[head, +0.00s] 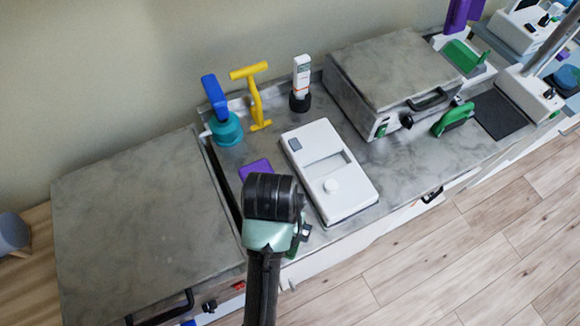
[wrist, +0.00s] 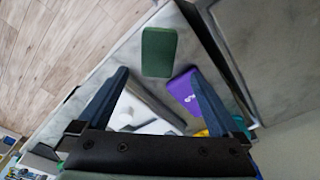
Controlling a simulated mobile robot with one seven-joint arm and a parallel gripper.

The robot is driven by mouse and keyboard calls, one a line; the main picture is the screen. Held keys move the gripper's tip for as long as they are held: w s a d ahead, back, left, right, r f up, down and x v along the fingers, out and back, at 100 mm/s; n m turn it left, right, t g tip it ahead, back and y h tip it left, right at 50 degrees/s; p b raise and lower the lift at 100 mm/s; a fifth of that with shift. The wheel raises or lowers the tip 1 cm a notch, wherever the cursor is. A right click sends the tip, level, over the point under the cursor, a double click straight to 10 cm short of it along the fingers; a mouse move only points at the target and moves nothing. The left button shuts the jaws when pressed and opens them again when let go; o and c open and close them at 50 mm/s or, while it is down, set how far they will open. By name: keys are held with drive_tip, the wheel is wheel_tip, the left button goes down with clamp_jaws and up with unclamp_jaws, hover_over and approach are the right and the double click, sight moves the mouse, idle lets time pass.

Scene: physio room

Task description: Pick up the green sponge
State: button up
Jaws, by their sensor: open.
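The green sponge (wrist: 158,52) is a dark green block with rounded corners, lying flat on the grey worktop near its edge in the wrist view. In the head view only a small green piece (head: 292,249) shows, mostly hidden behind my arm. My gripper (wrist: 159,76) is open and empty, its two dark blue fingers spread wide. In the wrist view the sponge lies beyond the fingertips, roughly centred between them, and apart from both. I cannot tell the height of the fingers above the worktop.
A purple block (wrist: 191,91) lies close to the sponge, near the right finger. A white device (head: 330,172) stands to the right on the worktop (head: 400,163). A teal bottle (head: 226,130), yellow tool (head: 255,100) and white-and-black instrument (head: 301,82) stand behind. A raised grey-topped box (head: 140,215) is left.

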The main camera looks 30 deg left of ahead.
drive_tip(key=f, duration=0.5)
drive_tip(key=shift+w, duration=0.25)
drive_tip(key=shift+w+f+p, duration=0.15)
drive_tip(key=shift+w+f, duration=0.1)
drive_tip(key=shift+f, duration=0.75)
drive_tip(key=shift+w+f+p, duration=0.15)
drive_tip(key=shift+w+f, duration=0.05)
drive_tip(key=shift+f, duration=0.85)
drive_tip(key=shift+w+f+p, duration=0.15)
drive_tip(key=shift+w+f, duration=0.1)
drive_tip(key=shift+f, duration=0.75)
drive_tip(key=c, duration=1.3)
wheel_tip(320, 180, up, 10)
